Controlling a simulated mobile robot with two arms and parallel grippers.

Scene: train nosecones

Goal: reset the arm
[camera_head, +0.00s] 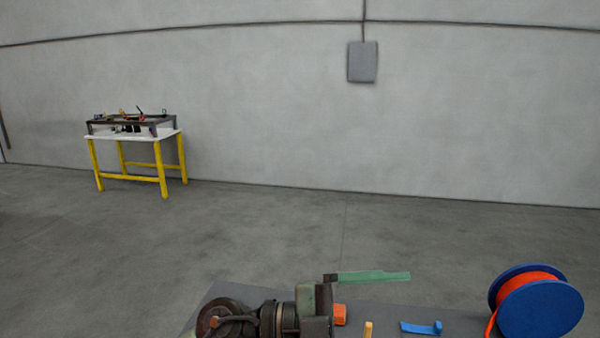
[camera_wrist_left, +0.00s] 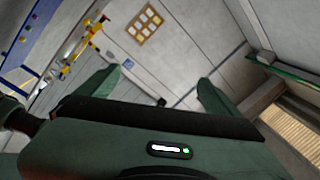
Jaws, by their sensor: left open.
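My left gripper (camera_wrist_left: 160,76) shows in the left wrist view with its two green fingers spread wide apart and nothing between them. In the head view, my left arm lies across the bottom of the picture, over a grey tabletop (camera_head: 235,291). There one green finger points to the right, and the other finger cannot be made out. My right gripper does not show in either view.
On the tabletop are a blue spool with orange cord (camera_head: 545,309), a blue piece (camera_head: 418,328), an orange block (camera_head: 340,314) and a small yellow peg (camera_head: 368,330). A yellow-legged table (camera_head: 160,172) stands far left by the wall. Open floor lies between.

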